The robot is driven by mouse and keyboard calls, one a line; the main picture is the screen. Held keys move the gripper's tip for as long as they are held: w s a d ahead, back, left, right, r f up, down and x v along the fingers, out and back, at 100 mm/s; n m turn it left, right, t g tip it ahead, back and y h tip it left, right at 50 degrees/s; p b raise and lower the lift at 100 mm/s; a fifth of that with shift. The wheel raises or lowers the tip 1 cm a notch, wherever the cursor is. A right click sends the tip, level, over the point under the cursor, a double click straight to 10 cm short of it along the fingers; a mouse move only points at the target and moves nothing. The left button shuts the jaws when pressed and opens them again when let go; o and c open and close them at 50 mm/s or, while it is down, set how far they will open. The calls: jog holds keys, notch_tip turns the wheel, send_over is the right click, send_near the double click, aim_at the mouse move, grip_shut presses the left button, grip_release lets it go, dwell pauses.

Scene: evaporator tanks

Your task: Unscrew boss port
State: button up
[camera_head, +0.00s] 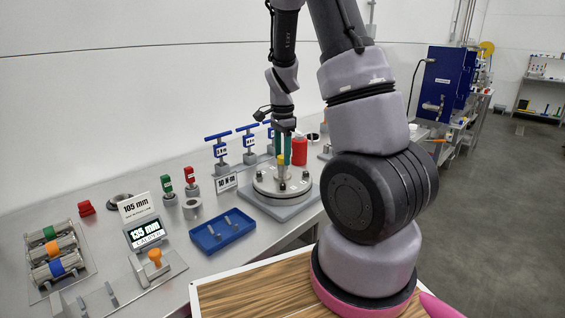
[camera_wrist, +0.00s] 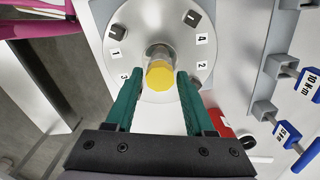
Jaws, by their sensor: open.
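A round metal flange plate (camera_head: 265,187) sits on a grey base on the bench; in the wrist view (camera_wrist: 150,25) it carries labels 1 to 4 and dark bolt heads. At its middle stands a short metal post with a yellow hexagonal top (camera_wrist: 160,75), which I take to be the boss port; the yellow also shows in the head view (camera_head: 281,160). My gripper (camera_head: 285,150) points down over the plate. Its green fingers are open, one on each side of the yellow top in the wrist view (camera_wrist: 158,80), with visible gaps. I cannot tell the fingertip height exactly.
A red cylinder (camera_head: 300,151) stands just behind the plate. Blue T-handled tools (camera_head: 219,148) stand in holders at the back left. A blue tray (camera_head: 222,232) with metal pins lies in front left.

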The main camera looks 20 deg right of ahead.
grip_shut()
jog(key=n, duration=0.3)
jog(key=shift+n, duration=1.1)
jog(key=shift+n, duration=1.1)
jog(key=n, duration=0.3)
